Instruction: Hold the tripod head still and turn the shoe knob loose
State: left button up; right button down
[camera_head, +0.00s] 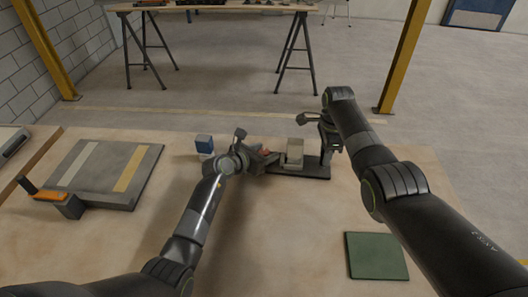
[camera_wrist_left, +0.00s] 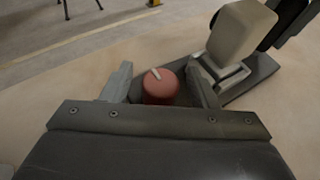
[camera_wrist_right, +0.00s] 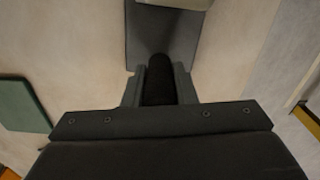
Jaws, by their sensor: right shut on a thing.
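The tripod head has a dark base plate (camera_head: 300,172) and a beige block (camera_head: 294,152), also seen in the left wrist view (camera_wrist_left: 240,35). The red shoe knob (camera_wrist_left: 160,88), with a pale mark on top, is at its left end; little of it shows in the head view (camera_head: 265,152). My left gripper (camera_wrist_left: 160,76) is open, with its fingers on either side of the knob and a gap at the left finger. My right gripper (camera_wrist_right: 159,75) is shut on a black handle (camera_wrist_right: 158,82) at the tripod head's right end. The handle's far end is partly hidden.
A blue and white box (camera_head: 204,144) stands behind my left arm. A grey board with two strips (camera_head: 105,172) and an orange-handled tool (camera_head: 45,193) lie at left. A green mat (camera_head: 375,255) lies at front right. The table's middle front is bare.

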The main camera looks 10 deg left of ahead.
pick_arm(q)
jog(key=v, duration=1.2)
jog(key=shift+f, duration=0.1)
pick_arm(e)
jog(key=c, duration=1.1)
grip_release()
